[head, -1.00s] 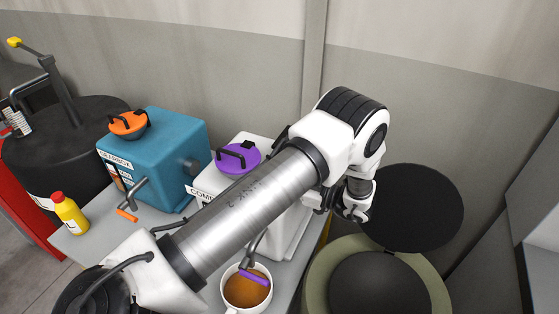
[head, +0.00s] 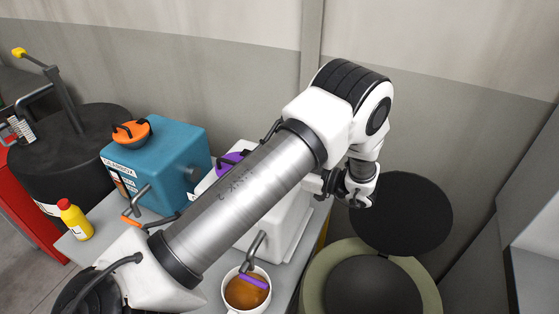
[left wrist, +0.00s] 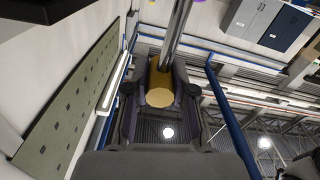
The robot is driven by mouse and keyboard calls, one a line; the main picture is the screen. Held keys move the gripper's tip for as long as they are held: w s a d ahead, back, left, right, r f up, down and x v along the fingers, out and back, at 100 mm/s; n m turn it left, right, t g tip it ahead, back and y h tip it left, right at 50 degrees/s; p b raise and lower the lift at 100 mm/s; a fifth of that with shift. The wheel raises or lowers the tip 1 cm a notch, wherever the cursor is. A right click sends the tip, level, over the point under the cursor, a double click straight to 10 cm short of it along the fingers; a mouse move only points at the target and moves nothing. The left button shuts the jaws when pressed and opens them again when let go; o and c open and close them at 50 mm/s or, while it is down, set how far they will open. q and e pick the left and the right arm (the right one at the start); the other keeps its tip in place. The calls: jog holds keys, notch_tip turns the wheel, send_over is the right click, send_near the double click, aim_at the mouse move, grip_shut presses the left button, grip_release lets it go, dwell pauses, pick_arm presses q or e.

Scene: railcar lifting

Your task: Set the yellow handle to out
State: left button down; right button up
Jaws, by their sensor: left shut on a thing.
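In the left wrist view my left gripper (left wrist: 160,110) is shut on a yellow cylindrical handle (left wrist: 160,85), its round end facing the camera. A shiny metal rod (left wrist: 176,35) runs from it toward the top of the picture. In the head view my left gripper (head: 358,198) is at the right of the white box, near the black round lid, and the held handle is hidden there. Another yellow tip (head: 19,52) sits on a grey lever on the black drum at far left, with no gripper near it. My right gripper is not in view.
A blue gearbox (head: 180,150) with an orange lid and a white box (head: 290,225) with a purple lid stand on a grey bench. A cup (head: 245,296) of brown liquid and a yellow bottle (head: 73,219) are nearby. A drum (head: 322,290) with a raised black lid (head: 405,215) stands right.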

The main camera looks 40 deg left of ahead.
pick_arm(q)
jog(key=shift+w+r, duration=0.1)
jog(key=shift+r, duration=0.3)
jog(key=c, duration=1.1)
grip_release()
jog(key=shift+c, duration=0.2)
jog(key=shift+o, duration=0.8)
jog(key=shift+a, duration=0.2)
jog(key=shift+d, duration=0.1)
jog(key=v, duration=1.1)
jog(key=shift+d, duration=0.35)
jog(key=shift+f, duration=0.1)
